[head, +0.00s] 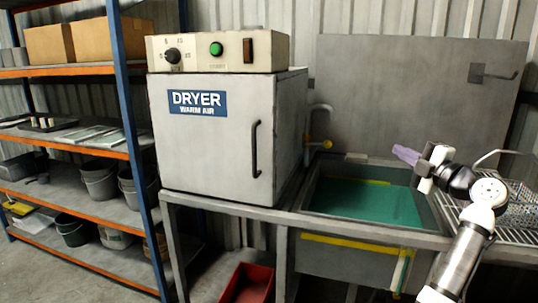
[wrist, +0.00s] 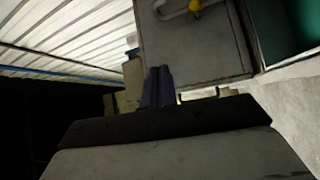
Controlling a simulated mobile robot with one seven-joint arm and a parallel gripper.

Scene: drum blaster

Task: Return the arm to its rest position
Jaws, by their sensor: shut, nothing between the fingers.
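My arm (head: 466,250) comes in from the lower right of the head view and bends at a black and white joint. My gripper (head: 404,154) has purple fingers and points left, above the right part of the sink. In the wrist view my gripper's fingers (wrist: 158,86) lie side by side, shut and empty. The fingers look clear of the things around them.
A grey dryer (head: 210,135) stands on a metal frame left of the sink (head: 318,205), which holds green liquid. A yellow-handled tap (head: 323,143) is at the sink's back. A wire rack (head: 510,215) is right. Shelves (head: 75,145) stand left, a red bin (head: 248,284) below.

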